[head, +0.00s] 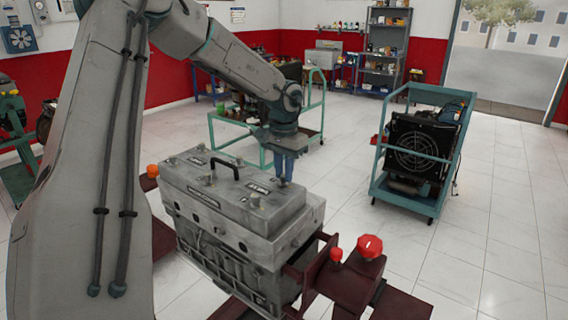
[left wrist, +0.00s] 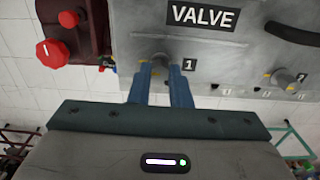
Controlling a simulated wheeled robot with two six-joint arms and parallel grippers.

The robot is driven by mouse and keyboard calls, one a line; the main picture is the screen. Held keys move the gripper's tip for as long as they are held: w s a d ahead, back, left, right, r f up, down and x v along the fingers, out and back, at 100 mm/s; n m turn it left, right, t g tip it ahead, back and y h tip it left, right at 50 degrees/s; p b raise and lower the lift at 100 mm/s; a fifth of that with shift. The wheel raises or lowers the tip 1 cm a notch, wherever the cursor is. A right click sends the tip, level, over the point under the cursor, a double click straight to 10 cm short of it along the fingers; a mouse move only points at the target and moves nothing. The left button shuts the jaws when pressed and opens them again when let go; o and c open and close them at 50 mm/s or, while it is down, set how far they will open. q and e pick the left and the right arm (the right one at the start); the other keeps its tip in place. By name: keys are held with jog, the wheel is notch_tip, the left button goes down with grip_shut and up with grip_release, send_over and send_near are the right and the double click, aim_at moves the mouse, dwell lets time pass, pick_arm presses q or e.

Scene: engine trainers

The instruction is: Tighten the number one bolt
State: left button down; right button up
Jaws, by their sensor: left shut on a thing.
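The grey engine block (head: 240,205) stands on a dark red stand, with its valve cover on top. My left gripper (head: 284,168) reaches down from above onto the cover's far right corner. In the left wrist view its two blue fingers (left wrist: 166,84) are shut on the number one bolt (left wrist: 161,61), beside the printed "1" label (left wrist: 189,64). The number two bolt (left wrist: 285,78) sits apart to the right in that view. A "VALVE" label (left wrist: 203,16) is on the cover. My right gripper is not in view.
Red knobs (head: 369,247) stick up on the stand at the near right. A black handle (head: 225,166) rises from the cover. Open tiled floor lies between.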

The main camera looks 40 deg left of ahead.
aim_at(283, 175)
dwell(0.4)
pick_arm(q)
jog(key=c, duration=1.3)
grip_release()
jog(key=shift+c, duration=0.2)
jog(key=shift+r, duration=0.15)
notch_tip(283, 175, up, 10)
jog(key=p, duration=1)
jog(key=shift+r+p, duration=0.25)
jog(key=shift+p, duration=0.1)
